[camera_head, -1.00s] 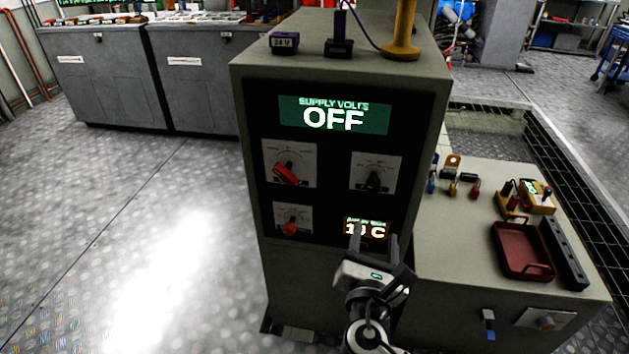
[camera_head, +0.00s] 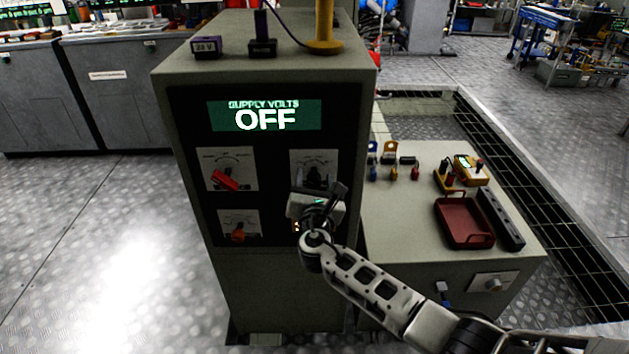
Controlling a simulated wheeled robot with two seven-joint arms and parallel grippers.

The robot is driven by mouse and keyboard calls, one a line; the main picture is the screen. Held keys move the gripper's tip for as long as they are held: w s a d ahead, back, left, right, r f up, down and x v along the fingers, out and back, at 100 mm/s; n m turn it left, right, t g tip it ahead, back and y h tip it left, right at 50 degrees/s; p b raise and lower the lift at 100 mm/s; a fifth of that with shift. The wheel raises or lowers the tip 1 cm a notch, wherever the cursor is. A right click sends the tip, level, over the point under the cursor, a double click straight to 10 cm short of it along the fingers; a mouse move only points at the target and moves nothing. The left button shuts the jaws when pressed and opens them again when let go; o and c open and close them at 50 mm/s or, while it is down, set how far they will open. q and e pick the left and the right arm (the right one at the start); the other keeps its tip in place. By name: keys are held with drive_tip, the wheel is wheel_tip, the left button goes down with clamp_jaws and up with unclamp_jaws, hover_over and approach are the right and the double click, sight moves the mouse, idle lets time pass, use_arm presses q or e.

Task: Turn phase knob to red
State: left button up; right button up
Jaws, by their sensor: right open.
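The cabinet's dark panel (camera_head: 276,137) carries three knobs on white plates. A red knob (camera_head: 225,180) is at upper left, its pointer tilted toward lower right. A smaller orange-red knob (camera_head: 238,234) is at lower left. The white plate (camera_head: 315,155) at upper right bears a black knob, now largely hidden by my right gripper. The labels are too small to read, so I cannot tell which is the phase knob. My right gripper (camera_head: 317,182) is open in front of the upper-right plate; whether it touches the black knob I cannot tell. My left gripper is not in view.
A green display (camera_head: 265,116) reads SUPPLY VOLTS OFF. My right arm covers most of the lower-right display. A lower bench (camera_head: 395,215) to the right holds a red tray (camera_head: 465,222), a black strip (camera_head: 501,220) and small parts. The floor at left is clear.

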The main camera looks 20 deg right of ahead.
drive_tip(key=shift+w, duration=0.2)
drive_tip(key=shift+c, duration=0.3)
drive_tip(key=c, duration=0.9)
